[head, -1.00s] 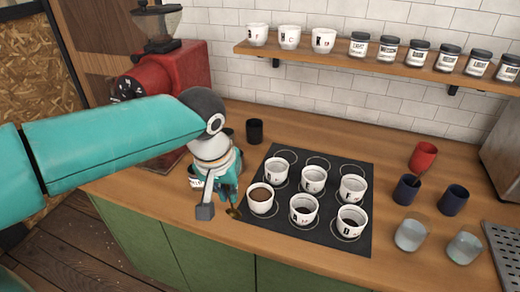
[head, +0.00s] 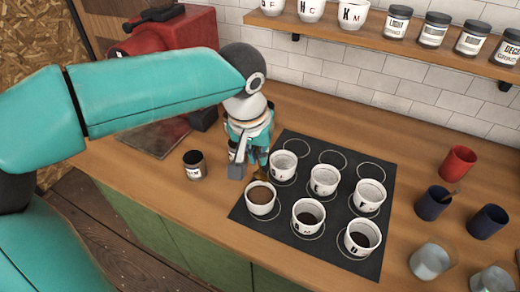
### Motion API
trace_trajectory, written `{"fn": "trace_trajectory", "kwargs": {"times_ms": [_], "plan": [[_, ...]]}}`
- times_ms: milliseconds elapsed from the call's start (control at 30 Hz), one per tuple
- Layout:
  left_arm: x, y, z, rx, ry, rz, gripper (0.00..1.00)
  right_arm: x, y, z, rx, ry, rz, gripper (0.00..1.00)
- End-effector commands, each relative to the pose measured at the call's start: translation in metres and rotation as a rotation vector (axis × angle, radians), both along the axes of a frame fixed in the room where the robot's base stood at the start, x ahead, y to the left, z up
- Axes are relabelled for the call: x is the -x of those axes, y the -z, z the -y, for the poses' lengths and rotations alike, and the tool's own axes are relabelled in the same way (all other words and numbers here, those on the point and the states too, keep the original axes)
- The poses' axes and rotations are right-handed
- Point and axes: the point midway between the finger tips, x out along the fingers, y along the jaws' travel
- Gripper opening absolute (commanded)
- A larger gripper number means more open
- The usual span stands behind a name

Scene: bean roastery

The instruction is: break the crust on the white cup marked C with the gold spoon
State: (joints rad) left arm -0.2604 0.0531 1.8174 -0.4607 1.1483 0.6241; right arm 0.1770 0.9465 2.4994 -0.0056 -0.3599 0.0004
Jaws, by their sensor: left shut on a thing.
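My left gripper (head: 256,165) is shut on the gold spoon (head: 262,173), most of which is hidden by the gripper. The spoon's gold end shows just behind the front-left white cup (head: 261,199), which is filled with an even brown surface. I cannot tell whether spoon and cup touch. No letter is readable on that cup. Several other white cups stand on the mat, including a front-middle one (head: 308,216) with dark contents. A white cup marked C (head: 311,10) stands on the wall shelf. My right gripper is not in view.
The dark mat (head: 245,217) has ring marks. A labelled jar (head: 194,166) stands left of it. To the right are a red cup (head: 457,163), dark blue cups (head: 432,203) and clear glasses (head: 430,262). A red machine (head: 160,38) stands behind my left arm.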

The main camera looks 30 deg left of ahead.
Motion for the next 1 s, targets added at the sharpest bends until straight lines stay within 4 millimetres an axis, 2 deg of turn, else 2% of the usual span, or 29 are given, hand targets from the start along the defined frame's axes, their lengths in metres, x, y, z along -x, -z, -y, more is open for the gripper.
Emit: {"fn": "trace_trajectory", "kwargs": {"times_ms": [533,1000], "plan": [[0.009,0.045,-0.005,0.001,-0.013,0.001,0.00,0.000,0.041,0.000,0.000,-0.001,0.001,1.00],[0.002,0.078,-0.005,0.001,-0.014,0.000,0.00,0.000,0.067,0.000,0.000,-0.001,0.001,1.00]]}}
